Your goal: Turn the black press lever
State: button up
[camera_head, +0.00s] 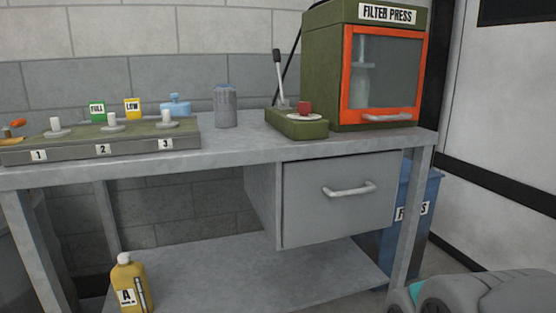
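A lever (280,78) with a thin pale shaft and a dark grip on top rises from the green base tray (312,128) left of the filter press. It stands nearly upright, leaning slightly left. A thin black line, rod or hose, slants behind it toward the press; I cannot tell which. The green filter press (325,85) has an orange-framed glass door, which looks shut. My gripper's fingers are not in view. A grey and teal part of my arm shows at the bottom right, well apart from the lever.
A grey canister (225,107) stands to the left, then a numbered green tray (100,148). Below the workbench (235,147) are a drawer (340,205), blue bin (415,200) and yellow bottle (128,282).

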aim_at(277, 57)
jog(key=i+j+u, duration=0.2)
jog(key=i+u, duration=0.15)
jog(key=i+j+u, duration=0.15)
jog(key=i+u, duration=0.2)
